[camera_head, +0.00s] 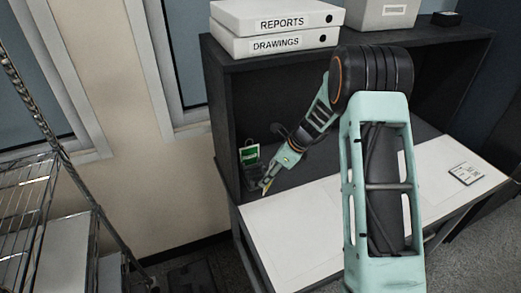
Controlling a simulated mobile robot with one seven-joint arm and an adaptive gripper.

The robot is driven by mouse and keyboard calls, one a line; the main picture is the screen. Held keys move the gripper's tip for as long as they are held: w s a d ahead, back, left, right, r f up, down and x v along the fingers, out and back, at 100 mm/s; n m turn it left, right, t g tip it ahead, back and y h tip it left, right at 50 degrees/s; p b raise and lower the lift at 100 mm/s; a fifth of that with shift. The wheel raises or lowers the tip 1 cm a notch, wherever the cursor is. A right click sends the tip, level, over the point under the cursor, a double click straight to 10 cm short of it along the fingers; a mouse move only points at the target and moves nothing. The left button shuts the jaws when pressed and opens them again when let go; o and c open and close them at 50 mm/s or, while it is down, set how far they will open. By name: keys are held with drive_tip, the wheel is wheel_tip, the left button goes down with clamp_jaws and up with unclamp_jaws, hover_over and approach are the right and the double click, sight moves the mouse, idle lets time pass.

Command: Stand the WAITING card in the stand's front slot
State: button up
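A green card (249,154) with a white patch stands upright at the left end of the desk. It is in or behind a small dark holder (254,171) that looks like the stand. Its slots are too small to make out and my gripper partly covers it. My gripper (267,184) points down and left just in front of this holder. A thin yellowish sliver shows at the fingertips; it may be a card seen edge-on, but I cannot tell. I cannot read the word WAITING anywhere.
The white desk top (300,225) is mostly clear. A flat white plate with dark print (465,173) lies at its right. The dark shelf unit (222,110) walls the desk's left and back. REPORTS (275,18) and DRAWINGS (275,42) boxes sit on top. A wire rack (30,200) stands far left.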

drive_tip(key=w+a+r+m+t+h, duration=0.2)
drive_tip(key=w+a+r+m+t, duration=0.1)
drive_tip(key=w+r+m, duration=0.2)
drive_tip(key=w+m, duration=0.2)
drive_tip(key=m, duration=0.1)
drive_tip(key=shift+m+h+b, duration=0.3)
drive_tip(key=shift+h+b, duration=0.05)
drive_tip(key=shift+h, duration=0.05)
drive_tip(key=shift+a+f, duration=0.1)
drive_tip(key=shift+f, duration=0.05)
drive_tip(key=shift+f+b, duration=3.7)
drive_tip(key=shift+f, duration=0.8)
drive_tip(key=shift+f, duration=0.35)
drive_tip(key=o, duration=1.1)
